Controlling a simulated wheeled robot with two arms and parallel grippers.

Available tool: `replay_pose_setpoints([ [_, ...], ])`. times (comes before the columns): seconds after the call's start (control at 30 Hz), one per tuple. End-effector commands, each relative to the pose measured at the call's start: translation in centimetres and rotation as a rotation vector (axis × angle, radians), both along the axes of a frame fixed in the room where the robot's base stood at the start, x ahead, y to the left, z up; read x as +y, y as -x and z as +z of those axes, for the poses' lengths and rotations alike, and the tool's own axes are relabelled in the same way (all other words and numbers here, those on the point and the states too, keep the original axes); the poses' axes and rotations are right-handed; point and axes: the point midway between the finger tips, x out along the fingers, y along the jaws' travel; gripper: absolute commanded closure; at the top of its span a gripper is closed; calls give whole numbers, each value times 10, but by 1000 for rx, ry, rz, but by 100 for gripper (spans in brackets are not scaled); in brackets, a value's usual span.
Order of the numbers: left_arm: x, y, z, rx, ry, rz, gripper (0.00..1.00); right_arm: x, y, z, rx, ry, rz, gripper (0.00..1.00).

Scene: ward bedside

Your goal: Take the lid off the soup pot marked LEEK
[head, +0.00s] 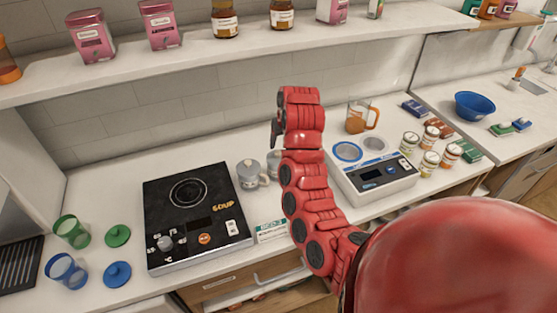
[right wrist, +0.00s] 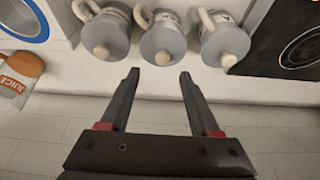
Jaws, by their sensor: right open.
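Three grey pots with grey lids and cream knobs and handles stand in a row in the right wrist view: one pot (right wrist: 104,33) at left, one (right wrist: 162,37) in the middle and one (right wrist: 225,40) at right. Their markings are too small to read, so I cannot tell which is LEEK. In the head view one pot (head: 248,175) shows clearly, and others are partly hidden by my right arm. My right gripper (right wrist: 160,78) is open and empty, its fingertips just short of the middle pot's knob in the picture. It also shows in the head view (head: 276,128). My left gripper is out of view.
A black hob (head: 165,215) marked SOUP stands left of the pots. A white appliance (head: 395,185) with round wells stands right of them. An orange juice jug (head: 356,116) stands behind it. Green and blue cups (head: 72,231) are at far left. A shelf (head: 190,60) runs above.

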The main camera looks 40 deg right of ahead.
Motion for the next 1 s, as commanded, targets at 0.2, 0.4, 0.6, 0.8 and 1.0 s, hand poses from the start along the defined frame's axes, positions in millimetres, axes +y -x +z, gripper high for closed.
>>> replay_pose_setpoints([
  [0.2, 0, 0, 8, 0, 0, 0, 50, 0, -4, -9, 1, -3, -1, 37],
  [0.4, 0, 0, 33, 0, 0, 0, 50, 0, -11, -34, 5, -4, 1, 37],
  [0.6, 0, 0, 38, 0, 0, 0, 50, -2, -19, -51, 0, 0, 0, 37],
  [0.8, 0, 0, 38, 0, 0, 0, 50, -2, -20, -55, -2, 1, 0, 37],
  [1.0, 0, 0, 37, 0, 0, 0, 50, -2, -20, -55, -2, 1, 0, 57],
])
